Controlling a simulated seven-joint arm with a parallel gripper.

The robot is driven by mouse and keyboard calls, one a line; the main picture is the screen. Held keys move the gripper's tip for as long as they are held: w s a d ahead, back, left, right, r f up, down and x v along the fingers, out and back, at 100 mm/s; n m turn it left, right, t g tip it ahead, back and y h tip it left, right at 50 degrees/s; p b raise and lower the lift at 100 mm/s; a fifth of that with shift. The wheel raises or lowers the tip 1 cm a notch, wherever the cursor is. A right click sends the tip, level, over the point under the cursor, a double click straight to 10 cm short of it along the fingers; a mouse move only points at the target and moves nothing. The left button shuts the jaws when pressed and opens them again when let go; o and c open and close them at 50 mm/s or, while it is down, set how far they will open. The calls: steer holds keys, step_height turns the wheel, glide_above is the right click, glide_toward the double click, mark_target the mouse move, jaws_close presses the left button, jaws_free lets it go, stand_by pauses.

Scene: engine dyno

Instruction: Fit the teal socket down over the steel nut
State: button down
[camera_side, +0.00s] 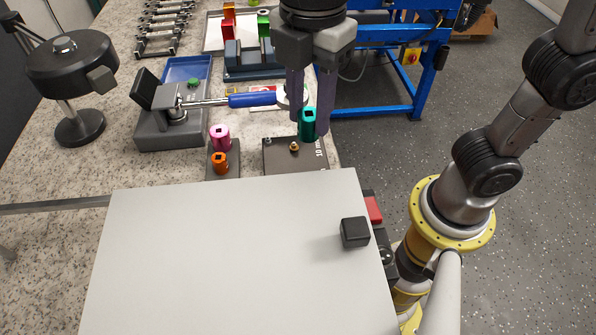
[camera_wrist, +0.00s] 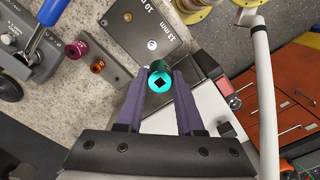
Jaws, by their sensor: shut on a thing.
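The teal socket (camera_side: 307,124) is held upright between the fingers of my gripper (camera_side: 314,125). In the wrist view the socket (camera_wrist: 161,80) shows its square drive hole, with the fingertips (camera_wrist: 161,88) closed on both sides of it. A dark plate (camera_side: 280,160) marked 10 mm and 13 mm lies below and to the left of the socket in the side view. A smaller steel-looking piece (camera_side: 267,140) stands on the plate's far left. The socket appears above the plate, clear of the nut.
A pink socket (camera_side: 220,137) and an orange socket (camera_side: 220,163) stand on a small dark holder left of the plate. A blue-handled torque wrench (camera_side: 250,100) lies behind, close to my gripper. A large white panel (camera_side: 240,260) fills the front.

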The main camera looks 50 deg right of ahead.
steer(key=f, duration=0.1)
steer(key=w+f, duration=0.1)
steer(key=f, duration=0.1)
steer(key=w+f, duration=0.1)
steer(key=shift+d+f, duration=0.2)
steer(key=shift+f, duration=2.5)
steer(key=shift+f, duration=1.1)
